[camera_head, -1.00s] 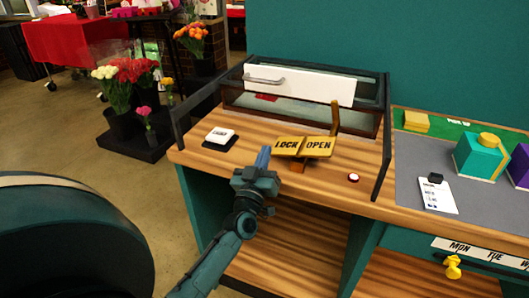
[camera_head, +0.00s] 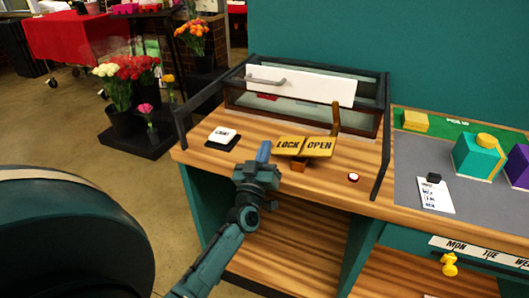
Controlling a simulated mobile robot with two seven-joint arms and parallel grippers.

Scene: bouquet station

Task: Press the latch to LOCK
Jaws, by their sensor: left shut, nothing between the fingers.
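The latch is a yellow rocker plate (camera_head: 304,147) on the wooden counter, with LOCK written on its left half and OPEN on its right half. The LOCK half looks a little higher than the OPEN half. A brown upright bar (camera_head: 336,117) stands behind it, in front of the glass case. My left gripper (camera_head: 263,151) is shut and empty, its blue fingertips just left of the LOCK end. It seems apart from the plate, though the exact gap is hard to tell. My right gripper is not in view.
A glass case (camera_head: 300,100) with a white handled panel (camera_head: 300,85) stands behind the latch. A white switch box (camera_head: 222,135) lies to the left. A small red-and-white button (camera_head: 353,177) is to the right. Farther right a grey mat (camera_head: 410,180) holds teal and purple boxes.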

